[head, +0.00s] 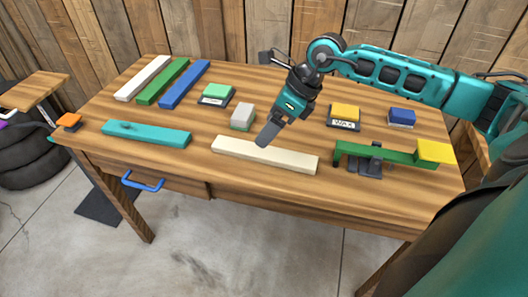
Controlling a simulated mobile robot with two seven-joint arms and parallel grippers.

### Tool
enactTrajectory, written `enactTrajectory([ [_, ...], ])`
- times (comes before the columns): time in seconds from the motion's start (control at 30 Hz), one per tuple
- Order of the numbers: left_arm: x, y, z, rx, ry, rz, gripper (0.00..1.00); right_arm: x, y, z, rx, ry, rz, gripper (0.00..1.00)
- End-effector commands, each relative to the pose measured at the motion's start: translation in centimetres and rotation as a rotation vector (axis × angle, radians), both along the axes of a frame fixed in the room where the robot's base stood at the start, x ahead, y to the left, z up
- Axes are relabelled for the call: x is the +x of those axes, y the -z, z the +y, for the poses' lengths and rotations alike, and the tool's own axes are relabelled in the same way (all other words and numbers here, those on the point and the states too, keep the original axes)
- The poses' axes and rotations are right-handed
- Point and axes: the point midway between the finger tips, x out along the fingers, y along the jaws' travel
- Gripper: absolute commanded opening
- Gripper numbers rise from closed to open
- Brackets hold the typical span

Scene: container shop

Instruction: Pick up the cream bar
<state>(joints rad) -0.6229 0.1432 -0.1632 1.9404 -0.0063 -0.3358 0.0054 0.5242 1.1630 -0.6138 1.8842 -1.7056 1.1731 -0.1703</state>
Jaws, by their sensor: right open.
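The cream bar (285,158) lies flat near the front edge of the wooden table, right of the teal bar. My right gripper (267,134) reaches in from the right and points down over the back of the cream bar, left of its middle. Its jaws are open and nothing is between them. The fingers look close above or behind the bar; I cannot tell the exact gap. My left gripper is not in view.
The table (240,185) also holds a teal bar (150,134), a white bar (143,78), a green bar (164,82) and a blue bar (185,84). A grey-topped block (243,117) stands close left of my gripper. A green beam (385,154) lies right.

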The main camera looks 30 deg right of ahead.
Motion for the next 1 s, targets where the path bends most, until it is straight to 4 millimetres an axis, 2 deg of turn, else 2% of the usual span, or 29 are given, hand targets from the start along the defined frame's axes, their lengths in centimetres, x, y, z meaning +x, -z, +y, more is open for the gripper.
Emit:
enactTrajectory([
  [0.03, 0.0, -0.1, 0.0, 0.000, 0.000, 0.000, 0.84, 0.2, -0.6, -1.8, -0.074, 0.003, -0.010, 0.83],
  [0.07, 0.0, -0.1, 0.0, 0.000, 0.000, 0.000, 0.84, 0.3, -0.7, -2.6, -0.106, 0.005, -0.011, 0.83],
  [0.17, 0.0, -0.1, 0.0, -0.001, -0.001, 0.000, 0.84, 0.5, -0.4, -3.8, -0.162, 0.008, -0.013, 0.83],
  [0.5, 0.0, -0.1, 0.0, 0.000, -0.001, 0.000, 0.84, 2.2, 5.0, -2.5, -0.165, 0.008, -0.012, 0.83],
  [0.77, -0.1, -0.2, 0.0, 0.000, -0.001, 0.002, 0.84, 2.7, 7.0, -2.0, -0.165, 0.008, -0.012, 0.83],
  [1.0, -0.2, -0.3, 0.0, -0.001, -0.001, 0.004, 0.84, 3.4, 10.4, -1.4, -0.163, 0.009, -0.013, 0.83],
])
